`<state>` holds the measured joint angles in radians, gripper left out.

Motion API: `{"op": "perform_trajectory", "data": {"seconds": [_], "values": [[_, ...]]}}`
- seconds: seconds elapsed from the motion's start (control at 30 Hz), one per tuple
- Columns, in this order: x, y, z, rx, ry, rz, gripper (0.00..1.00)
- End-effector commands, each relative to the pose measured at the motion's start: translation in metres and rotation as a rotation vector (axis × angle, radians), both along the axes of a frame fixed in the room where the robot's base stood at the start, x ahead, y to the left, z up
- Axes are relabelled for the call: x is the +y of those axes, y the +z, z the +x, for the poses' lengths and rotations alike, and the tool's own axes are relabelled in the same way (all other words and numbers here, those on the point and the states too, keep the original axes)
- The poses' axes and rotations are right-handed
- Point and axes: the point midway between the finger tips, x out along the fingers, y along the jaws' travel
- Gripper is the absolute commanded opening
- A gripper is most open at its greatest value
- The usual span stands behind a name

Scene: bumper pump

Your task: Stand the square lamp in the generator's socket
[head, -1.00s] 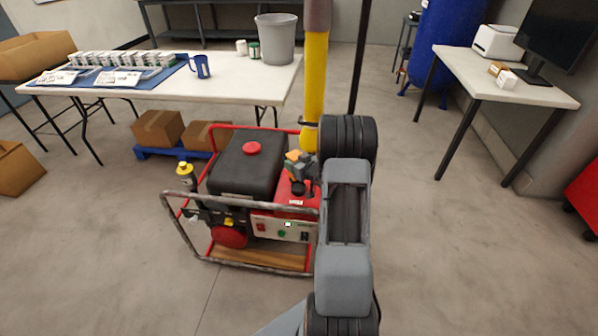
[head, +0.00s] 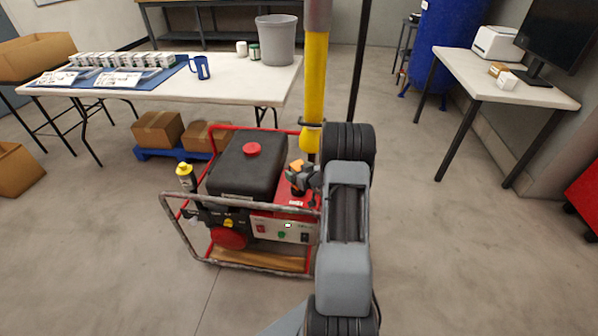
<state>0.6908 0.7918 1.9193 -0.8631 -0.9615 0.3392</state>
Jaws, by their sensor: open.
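The generator (head: 247,172) stands on the floor in the middle, with a black top, a red body and a worn tube frame. Its front panel (head: 272,229) carries small coloured fittings and a small pale square (head: 288,225); I cannot tell whether this is the socket. My arm hides the generator's right end. I cannot make out the square lamp with certainty.
A yellow upright post (head: 315,85) rises behind the gripper, close to my arm. A yellow-topped dark item (head: 186,178) is at the generator's left. A white table (head: 232,88) stands behind, a desk (head: 480,82) at right.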

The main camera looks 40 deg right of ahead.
Motion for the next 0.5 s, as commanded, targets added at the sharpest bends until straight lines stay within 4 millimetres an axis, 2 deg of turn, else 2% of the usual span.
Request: {"op": "perform_trajectory", "data": {"seconds": [0.17,0.27,0.5], "values": [[0.0,0.002,-0.002,-0.001,0.0,0.0,0.81],[-0.001,0.005,-0.01,-0.002,-0.001,0.0,0.81],[-0.002,0.019,-0.052,-0.002,-0.003,-0.001,0.81]]}}
